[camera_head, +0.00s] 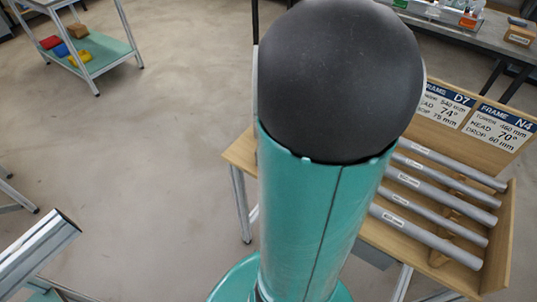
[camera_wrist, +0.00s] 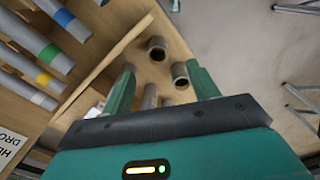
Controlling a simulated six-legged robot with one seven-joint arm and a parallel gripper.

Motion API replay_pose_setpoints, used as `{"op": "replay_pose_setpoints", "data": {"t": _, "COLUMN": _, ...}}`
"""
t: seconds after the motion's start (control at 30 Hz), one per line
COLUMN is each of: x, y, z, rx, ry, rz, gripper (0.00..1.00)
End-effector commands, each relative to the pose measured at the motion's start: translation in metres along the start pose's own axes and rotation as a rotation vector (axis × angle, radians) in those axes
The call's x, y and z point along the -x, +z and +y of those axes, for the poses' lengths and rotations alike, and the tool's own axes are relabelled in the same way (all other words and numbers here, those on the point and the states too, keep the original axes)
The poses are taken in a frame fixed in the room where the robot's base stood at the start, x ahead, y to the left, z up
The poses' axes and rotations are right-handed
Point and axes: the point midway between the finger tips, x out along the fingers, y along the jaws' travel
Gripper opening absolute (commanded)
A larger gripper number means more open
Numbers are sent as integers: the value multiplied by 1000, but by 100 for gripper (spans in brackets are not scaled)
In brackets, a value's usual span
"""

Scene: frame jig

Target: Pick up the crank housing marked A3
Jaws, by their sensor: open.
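My gripper (camera_wrist: 160,64) shows in the wrist view with its two teal fingers spread apart and nothing held between them. Ahead of the fingers, several short metal cylinders with dark open ends stand on a wooden surface; they may be crank housings. One cylinder (camera_wrist: 157,43) is farther off, another (camera_wrist: 180,70) is by the right fingertip, and a third (camera_wrist: 149,93) is between the fingers, partly hidden by my gripper. No A3 mark is readable on any of them. In the head view my own arm covers the middle, and the gripper and cylinders are not visible.
Colour-banded tubes (camera_wrist: 42,50) lie left in the wrist view. A cart (camera_head: 110,48) stands back left; open floor (camera_head: 165,140) lies between.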

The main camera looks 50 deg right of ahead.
Motion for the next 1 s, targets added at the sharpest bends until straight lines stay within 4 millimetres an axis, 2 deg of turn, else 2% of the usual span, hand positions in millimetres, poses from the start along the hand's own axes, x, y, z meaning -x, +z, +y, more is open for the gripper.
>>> {"op": "replay_pose_setpoints", "data": {"t": 0.4, "x": -73, "y": -5, "z": 1, "rx": 5, "ry": -4, "rz": -3, "gripper": 60}}
{"op": "replay_pose_setpoints", "data": {"t": 0.67, "x": -91, "y": -8, "z": 3, "rx": 4, "ry": -3, "rz": -1, "gripper": 60}}
{"op": "replay_pose_setpoints", "data": {"t": 1.0, "x": -131, "y": -11, "z": 7, "rx": 4, "ry": -3, "rz": 0, "gripper": 60}}
